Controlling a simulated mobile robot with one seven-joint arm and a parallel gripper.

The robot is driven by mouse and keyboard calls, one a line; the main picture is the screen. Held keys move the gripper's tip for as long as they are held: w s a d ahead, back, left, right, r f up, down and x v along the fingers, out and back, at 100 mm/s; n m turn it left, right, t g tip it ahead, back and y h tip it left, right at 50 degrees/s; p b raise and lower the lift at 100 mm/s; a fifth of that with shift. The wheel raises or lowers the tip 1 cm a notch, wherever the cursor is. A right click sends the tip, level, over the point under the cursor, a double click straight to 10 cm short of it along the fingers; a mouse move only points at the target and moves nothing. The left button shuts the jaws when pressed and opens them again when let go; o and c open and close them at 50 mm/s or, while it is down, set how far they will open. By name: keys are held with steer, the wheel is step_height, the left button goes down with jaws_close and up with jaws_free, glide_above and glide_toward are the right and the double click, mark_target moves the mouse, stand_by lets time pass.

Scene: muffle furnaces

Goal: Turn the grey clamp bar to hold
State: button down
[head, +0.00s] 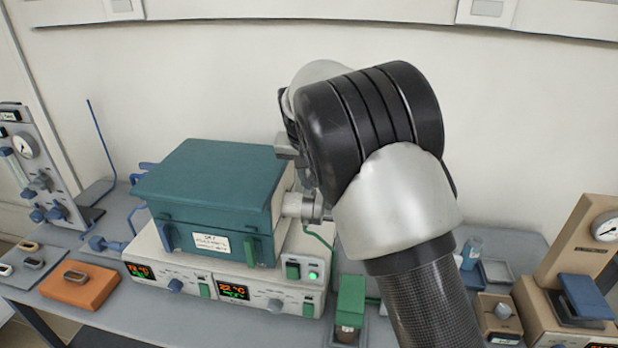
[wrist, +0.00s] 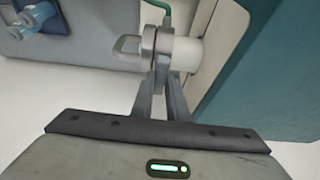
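A teal furnace box (head: 198,190) with a white label sits on a white control unit. On its right side a pale round stub ends in grey fittings (head: 314,208), close to my arm. In the head view my arm hides the fingers.
The white control unit (head: 178,279) has lit displays, knobs and green switches. A green-topped block (head: 350,300) stands to its right. An orange block (head: 78,287) lies at left, a gauge panel (head: 30,160) behind it. Another gauge stand (head: 582,232) is at far right.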

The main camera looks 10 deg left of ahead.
steer(key=shift+n, duration=0.4)
steer(key=n, duration=0.1)
steer(key=n+y, duration=0.1)
steer(key=n, duration=0.1)
steer(key=shift+w+d+n+y+b, duration=0.1)
steer(key=shift+d+n+y+b, duration=0.15)
steer(key=shift+n+y+b, duration=0.15)
steer(key=n+y, duration=0.1)
steer(key=n, duration=0.1)
steer(key=n+g+p, duration=0.1)
steer(key=n, duration=0.2)
steer(key=shift+w+d+r+g+y, duration=0.1)
steer(key=shift+g+y, duration=0.2)
steer(key=shift+y, duration=0.1)
steer(key=n+g+p, duration=0.1)
steer(key=n+p, duration=0.1)
steer(key=n, duration=0.3)
steer(key=shift+w+y, duration=0.1)
steer(key=shift+y, duration=0.3)
steer(key=shift+w+n+g+p, duration=0.1)
steer(key=shift+n+g+p, duration=0.8)
steer(key=shift+n+p, duration=0.6)
steer(key=shift+n, duration=0.3)
steer(key=c, duration=1.7)
jaws_free()
